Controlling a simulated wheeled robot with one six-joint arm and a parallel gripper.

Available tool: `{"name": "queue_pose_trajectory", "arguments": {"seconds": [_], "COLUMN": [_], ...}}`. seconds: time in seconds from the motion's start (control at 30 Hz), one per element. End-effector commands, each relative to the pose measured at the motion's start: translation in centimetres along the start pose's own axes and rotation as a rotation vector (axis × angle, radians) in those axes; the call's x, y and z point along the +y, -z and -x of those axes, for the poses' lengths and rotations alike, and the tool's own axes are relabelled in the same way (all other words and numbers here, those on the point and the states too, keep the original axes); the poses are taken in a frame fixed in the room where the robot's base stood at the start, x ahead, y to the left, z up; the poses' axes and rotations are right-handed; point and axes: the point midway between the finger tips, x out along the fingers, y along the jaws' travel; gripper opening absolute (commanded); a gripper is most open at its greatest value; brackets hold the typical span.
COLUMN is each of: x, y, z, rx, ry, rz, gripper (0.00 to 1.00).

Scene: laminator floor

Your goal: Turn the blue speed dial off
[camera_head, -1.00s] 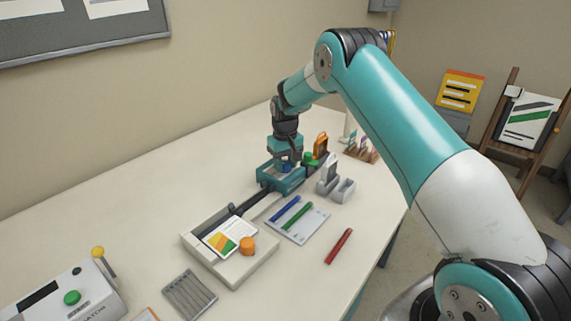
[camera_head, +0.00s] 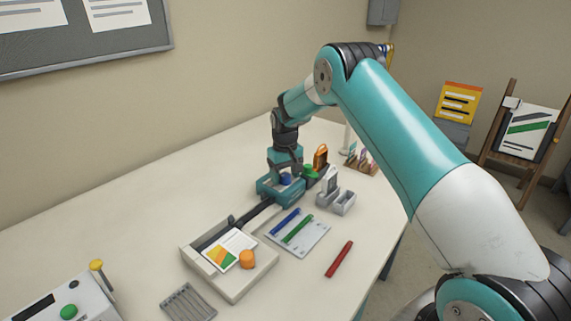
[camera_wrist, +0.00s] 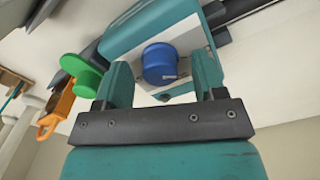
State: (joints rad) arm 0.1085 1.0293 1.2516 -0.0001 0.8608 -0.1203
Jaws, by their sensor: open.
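The blue speed dial (camera_head: 286,179) is a round knob on the teal machine (camera_head: 292,200) at the back of the table. In the wrist view the blue dial (camera_wrist: 160,63) sits on a pale plate, with a small light mark on its side. My gripper (camera_head: 286,168) is just above the machine, pointing down. In the wrist view my gripper (camera_wrist: 163,85) is open, one finger on each side in the picture, and the dial shows between and beyond the fingertips. I see no contact with the dial.
The table's left back is clear.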

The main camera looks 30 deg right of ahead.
Motion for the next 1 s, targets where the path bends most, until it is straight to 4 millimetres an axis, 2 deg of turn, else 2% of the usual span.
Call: {"name": "queue_pose_trajectory", "arguments": {"seconds": [0.17,0.5,0.7,0.83,1.0], "x": [0.0,0.0,0.0,0.0,0.0], "y": [0.1,0.1,0.1,0.1,0.0], "z": [2.3,10.8,14.9,16.5,17.3], "rx": [0.006,0.007,0.005,0.003,0.002], "ry": [-0.001,-0.001,0.000,0.000,0.000], "rz": [0.000,0.000,0.000,0.000,0.000], "gripper": [0.64,0.64,0.64,0.64,0.64]}}
